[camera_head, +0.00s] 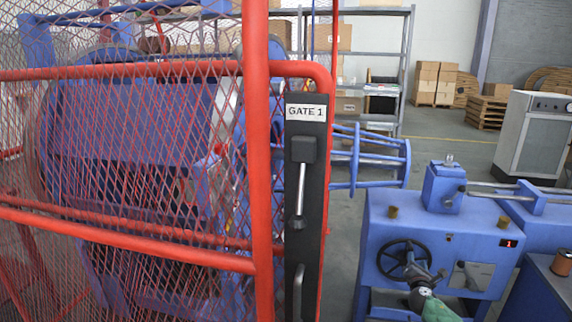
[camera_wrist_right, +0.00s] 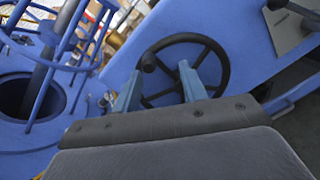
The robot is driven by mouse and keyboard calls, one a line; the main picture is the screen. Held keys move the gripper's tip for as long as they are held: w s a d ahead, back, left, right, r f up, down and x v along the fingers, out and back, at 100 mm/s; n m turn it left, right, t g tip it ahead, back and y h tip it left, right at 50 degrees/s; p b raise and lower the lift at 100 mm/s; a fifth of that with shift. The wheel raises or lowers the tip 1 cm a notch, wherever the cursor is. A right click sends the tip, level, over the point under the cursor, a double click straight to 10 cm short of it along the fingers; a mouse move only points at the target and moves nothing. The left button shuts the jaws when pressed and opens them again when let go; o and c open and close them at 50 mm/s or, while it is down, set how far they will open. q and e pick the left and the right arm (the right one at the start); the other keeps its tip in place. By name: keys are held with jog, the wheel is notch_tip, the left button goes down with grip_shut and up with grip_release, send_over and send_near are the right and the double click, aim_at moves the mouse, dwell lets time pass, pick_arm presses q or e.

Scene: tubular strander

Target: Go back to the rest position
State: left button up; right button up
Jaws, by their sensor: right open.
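My right gripper (camera_head: 416,268) comes up from the bottom of the head view, in front of the black handwheel (camera_head: 380,262) on the blue machine. In the right wrist view its two blue-grey fingers (camera_wrist_right: 160,86) stand apart with nothing held between them. The handwheel (camera_wrist_right: 226,68) shows just beyond the fingers, and its dark knob (camera_wrist_right: 148,62) appears between them. I cannot tell whether the fingers touch the wheel. My left gripper is not in view.
A red mesh gate (camera_head: 258,150) marked "GATE 1" stands at left, with a black handle plate (camera_head: 306,180). The blue machine (camera_head: 450,225) with a red display fills the lower right. Shelves (camera_head: 375,60), cartons (camera_head: 433,80) and a grey cabinet (camera_head: 535,135) stand behind open floor.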

jog(key=s+a+r+m+g+h, duration=0.35)
jog(key=s+r+m+g, duration=0.2)
jog(key=m, duration=0.95)
jog(key=s+a+f+m+g+y, duration=0.15)
jog(key=s+a+m+y, duration=0.35)
jog(key=s+a, duration=0.8)
jog(key=s+a+f+m+g+y+p, duration=0.1)
jog(key=s+a+f+g+y, duration=0.15)
jog(key=s+a, duration=0.7)
jog(key=s+a+f+m+g+y+p, duration=0.1)
jog(key=s+a+g+y, duration=0.15)
jog(key=s+a, duration=0.75)
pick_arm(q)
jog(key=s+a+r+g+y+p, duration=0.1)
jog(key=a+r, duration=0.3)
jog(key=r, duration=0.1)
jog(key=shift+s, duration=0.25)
pick_arm(e)
jog(key=s+f+g, duration=0.1)
jog(key=s+f, duration=0.3)
jog(key=s, duration=0.7)
jog(key=s+a+f+m+g+y, duration=0.1)
jog(key=s+f, duration=0.3)
jog(key=s, duration=0.7)
jog(key=shift+s+g, duration=0.15)
jog(key=shift+g, duration=0.25)
